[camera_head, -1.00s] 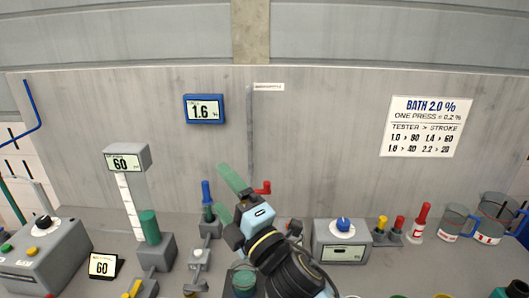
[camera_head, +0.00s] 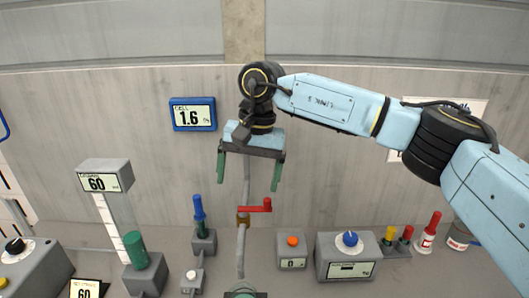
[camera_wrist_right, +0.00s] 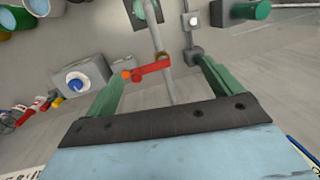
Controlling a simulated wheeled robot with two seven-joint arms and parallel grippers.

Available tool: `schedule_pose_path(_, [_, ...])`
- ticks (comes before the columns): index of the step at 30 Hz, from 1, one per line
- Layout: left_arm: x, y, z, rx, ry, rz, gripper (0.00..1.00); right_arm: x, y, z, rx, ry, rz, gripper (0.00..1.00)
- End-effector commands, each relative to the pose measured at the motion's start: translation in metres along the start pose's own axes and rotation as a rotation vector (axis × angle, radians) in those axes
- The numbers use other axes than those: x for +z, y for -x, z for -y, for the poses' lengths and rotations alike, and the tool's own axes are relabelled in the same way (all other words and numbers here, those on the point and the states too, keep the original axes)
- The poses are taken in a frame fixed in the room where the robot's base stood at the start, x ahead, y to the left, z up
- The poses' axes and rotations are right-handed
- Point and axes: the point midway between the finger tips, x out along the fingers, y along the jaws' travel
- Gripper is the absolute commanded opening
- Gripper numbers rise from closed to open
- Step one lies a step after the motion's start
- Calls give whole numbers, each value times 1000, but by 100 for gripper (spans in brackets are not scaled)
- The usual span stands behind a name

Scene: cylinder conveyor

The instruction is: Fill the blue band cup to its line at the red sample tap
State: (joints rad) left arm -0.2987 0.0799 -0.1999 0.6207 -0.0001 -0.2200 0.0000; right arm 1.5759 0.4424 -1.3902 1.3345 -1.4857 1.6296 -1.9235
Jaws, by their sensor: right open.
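The red sample tap (camera_head: 256,207) has a red crank handle on a brown valve, set on a thin vertical pipe. My right gripper (camera_head: 249,188) is open and empty, with its green fingers pointing down just above the tap. In the right wrist view the red handle (camera_wrist_right: 150,68) shows between the open fingers (camera_wrist_right: 155,80). No blue band cup can be made out for sure. One cup (camera_head: 459,238) at the right is partly hidden by my right arm. My left gripper is not in view.
A wall display (camera_head: 193,115) reads 1.6. A grey box with an orange button (camera_head: 292,250) and one with a blue knob (camera_head: 345,257) stand right of the tap. A blue-handled valve (camera_head: 199,212) stands left. A round green-topped thing (camera_head: 244,291) sits below the pipe.

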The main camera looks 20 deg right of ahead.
Motion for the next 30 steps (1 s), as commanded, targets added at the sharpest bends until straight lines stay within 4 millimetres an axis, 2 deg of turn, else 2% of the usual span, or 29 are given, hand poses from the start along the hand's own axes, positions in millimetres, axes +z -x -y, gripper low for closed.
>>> schedule_pose_path(1, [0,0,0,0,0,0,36,-9,12,-12,54,5,-32,91])
schedule_pose_path(4, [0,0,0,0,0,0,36,-18,27,-29,128,14,-64,91])
schedule_pose_path(10, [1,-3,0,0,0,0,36,-22,29,-37,161,17,-74,91])
schedule_pose_path(17, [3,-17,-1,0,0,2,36,-23,11,-39,158,17,-72,91])
schedule_pose_path(30, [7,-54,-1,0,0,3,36,-26,-40,-47,156,18,-71,91])
